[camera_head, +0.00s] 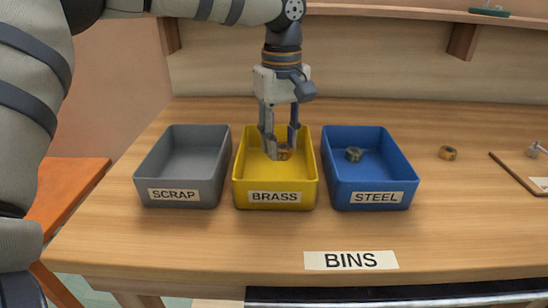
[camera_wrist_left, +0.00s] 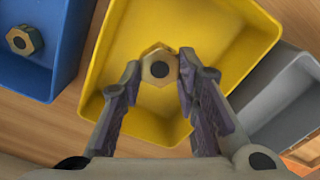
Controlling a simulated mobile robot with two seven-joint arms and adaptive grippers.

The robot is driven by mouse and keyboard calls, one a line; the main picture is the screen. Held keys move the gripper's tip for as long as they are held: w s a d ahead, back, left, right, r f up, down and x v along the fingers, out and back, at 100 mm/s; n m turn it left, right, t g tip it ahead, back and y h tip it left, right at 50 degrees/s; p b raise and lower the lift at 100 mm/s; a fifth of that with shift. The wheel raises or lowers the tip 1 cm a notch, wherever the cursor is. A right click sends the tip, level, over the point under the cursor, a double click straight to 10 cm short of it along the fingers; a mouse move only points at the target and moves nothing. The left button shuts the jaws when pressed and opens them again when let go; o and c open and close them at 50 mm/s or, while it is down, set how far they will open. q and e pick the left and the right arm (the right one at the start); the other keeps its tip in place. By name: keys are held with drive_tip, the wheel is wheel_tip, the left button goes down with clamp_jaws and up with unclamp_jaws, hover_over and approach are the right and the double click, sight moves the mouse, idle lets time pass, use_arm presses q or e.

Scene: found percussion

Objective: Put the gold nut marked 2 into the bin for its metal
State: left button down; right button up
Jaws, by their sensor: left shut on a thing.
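My left gripper (camera_head: 280,145) reaches down into the yellow bin labelled BRASS (camera_head: 275,197). Its fingers are shut on a gold hex nut (camera_head: 284,155), which also shows between the fingertips in the left wrist view (camera_wrist_left: 160,68). The nut is inside the outline of the yellow bin; I cannot tell whether it touches the floor. No number is readable on it. The yellow bin fills the middle of the left wrist view (camera_wrist_left: 215,30). My right gripper is not in view.
A grey SCRAP bin (camera_head: 175,180) stands empty to the left. Another nut (camera_head: 447,153) lies on the bench at right, near a tray edge (camera_head: 515,175). The bench front is clear.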

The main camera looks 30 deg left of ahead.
sight(274, 173)
use_arm(q)
drive_tip(key=f, duration=0.1)
drive_tip(key=a+f, duration=0.1)
drive_tip(key=f, duration=0.3)
drive_tip(key=shift+w+a, duration=0.2)
drive_tip(key=shift+a, duration=0.2)
drive_tip(key=shift+f, duration=0.1)
drive_tip(key=shift+f, duration=0.1)
drive_tip(key=c, duration=1.2)
unclamp_jaws()
wheel_tip(274, 173, up, 12)
drive_tip(key=shift+r, duration=0.15)
